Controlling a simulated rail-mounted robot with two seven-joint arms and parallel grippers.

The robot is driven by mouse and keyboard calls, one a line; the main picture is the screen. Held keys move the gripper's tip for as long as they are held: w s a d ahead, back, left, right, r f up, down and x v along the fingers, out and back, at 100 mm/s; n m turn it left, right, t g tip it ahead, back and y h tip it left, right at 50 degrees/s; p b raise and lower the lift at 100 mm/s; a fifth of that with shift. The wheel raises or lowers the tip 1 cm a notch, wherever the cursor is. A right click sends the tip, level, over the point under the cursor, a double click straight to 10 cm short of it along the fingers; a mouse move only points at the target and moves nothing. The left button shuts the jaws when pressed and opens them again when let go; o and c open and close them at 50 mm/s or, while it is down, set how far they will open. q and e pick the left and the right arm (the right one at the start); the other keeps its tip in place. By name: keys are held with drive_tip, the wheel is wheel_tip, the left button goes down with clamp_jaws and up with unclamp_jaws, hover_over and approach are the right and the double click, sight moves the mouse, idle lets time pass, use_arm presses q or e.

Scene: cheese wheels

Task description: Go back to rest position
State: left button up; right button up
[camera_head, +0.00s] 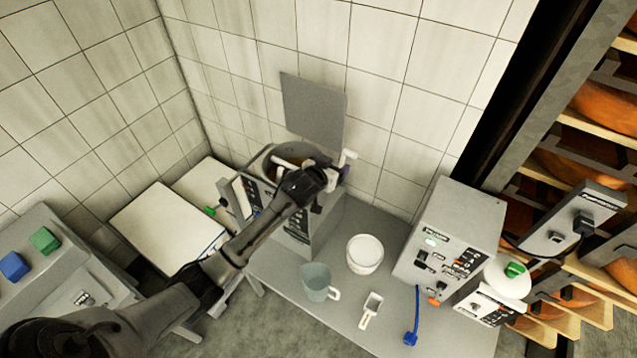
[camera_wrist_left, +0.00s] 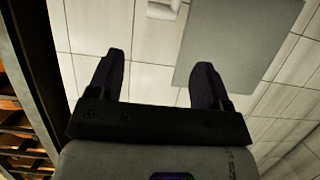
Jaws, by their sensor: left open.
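My left arm reaches in from the left in the head view. Its gripper (camera_head: 322,182) is in front of the grey machine (camera_head: 298,237) with a round vat (camera_head: 262,165) on the table, partly covering the vat. In the left wrist view the two dark fingers (camera_wrist_left: 158,80) stand apart with nothing between them. Beyond them are the tiled wall, a grey panel (camera_wrist_left: 235,45) and part of a white fitting (camera_wrist_left: 163,8). The grey panel (camera_head: 313,110) also shows upright behind the vat in the head view. My right gripper is not in view.
The grey table (camera_head: 300,282) holds a translucent jug (camera_head: 317,282), a white tub (camera_head: 365,254), a small white scoop (camera_head: 371,309), a blue-handled tool (camera_head: 414,320) and a control box (camera_head: 450,235). Pale-topped tables (camera_head: 165,228) stand left. Shelves with cheese wheels (camera_head: 600,105) stand right.

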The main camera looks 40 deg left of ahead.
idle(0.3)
use_arm(q)
drive_tip(key=s+d+r+m+g+p, duration=0.1)
drive_tip(key=s+d+r+m+g, duration=0.1)
drive_tip(key=s+d+r, duration=0.3)
drive_tip(key=s+d+m+g, duration=0.2)
drive_tip(key=s, duration=0.6)
drive_tip(key=s+d+f+g+p, duration=0.2)
drive_tip(key=s+d+f, duration=0.1)
drive_tip(key=s, duration=0.6)
drive_tip(key=s+d+f+g+h+p, duration=0.1)
drive_tip(key=s+d+f+g+p, duration=0.1)
drive_tip(key=s, duration=0.8)
drive_tip(key=s+d+f+g+h+p, duration=0.1)
drive_tip(key=s+d+f+p, duration=0.1)
drive_tip(key=s, duration=0.7)
wheel_tip(320, 180, down, 2)
drive_tip(key=shift+s+d+f+g, duration=0.15)
drive_tip(key=shift+s+d+g, duration=0.2)
drive_tip(key=shift+d, duration=0.45)
